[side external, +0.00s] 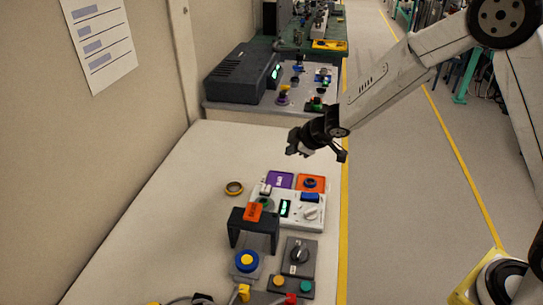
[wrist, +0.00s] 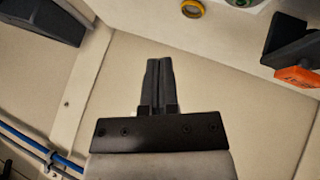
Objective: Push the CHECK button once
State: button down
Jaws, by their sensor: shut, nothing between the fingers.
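No lettering reading CHECK is legible, so I cannot tell which button it is. In the side view a round yellow button (side external: 247,259) sits in a blue housing in front of a black bracket (side external: 240,231) with an orange label. My gripper (side external: 292,149) is above the far part of the bench, apart from all the controls. The wrist view shows its fingers (wrist: 159,64) shut together and empty.
A white panel (side external: 262,213) with a green display and knob stands behind the bracket. A yellow tape ring (side external: 234,188) lies left.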

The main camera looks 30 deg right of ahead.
aim_at(263, 186)
jog(key=w+a+f+n+y, duration=0.2)
jog(key=w+a+n, duration=0.1)
jog(key=w+a, duration=0.1)
jog(key=shift+w+a+f+n, duration=0.2)
jog(key=shift+a+f+n, duration=0.1)
jog(key=shift+n, duration=0.1)
jog(key=shift+f, duration=0.1)
jog(key=shift+d+f, duration=0.1)
jog(key=shift+f, duration=4.2)
jog(key=shift+f, duration=0.9)
jog(key=shift+r, duration=0.85)
jog(key=shift+r, duration=0.2)
jog(key=shift+r, duration=2.35)
